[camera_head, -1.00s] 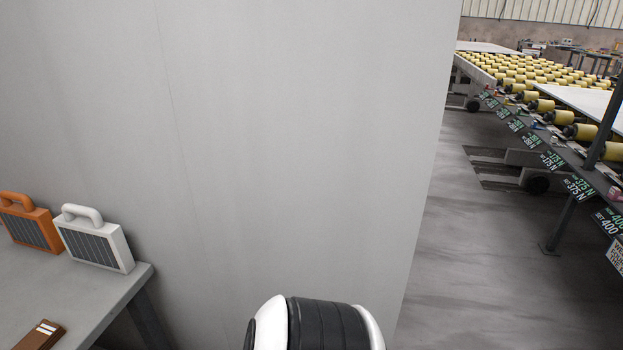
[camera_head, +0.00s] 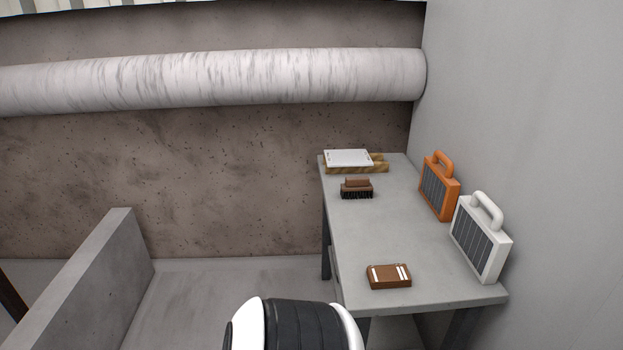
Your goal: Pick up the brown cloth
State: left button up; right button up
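A folded brown cloth (camera_head: 389,276) with white stripes lies flat on the grey table near its front edge. Nothing touches it. Part of my own arm, white and black, shows at the bottom centre of the head view, left of and nearer than the cloth. Neither of my grippers shows in the head view.
The grey table (camera_head: 400,228) also bears a brown brush (camera_head: 357,189), a stack with a white top piece (camera_head: 348,157), an orange box with a handle (camera_head: 439,187) and a white one (camera_head: 480,238). A grey wall (camera_head: 560,130) stands right. A low concrete wall (camera_head: 88,275) is at left.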

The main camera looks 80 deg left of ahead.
aim_at(392, 275)
jog(key=u, duration=2)
jog(key=z, duration=3.8)
jog(key=u, duration=3.8)
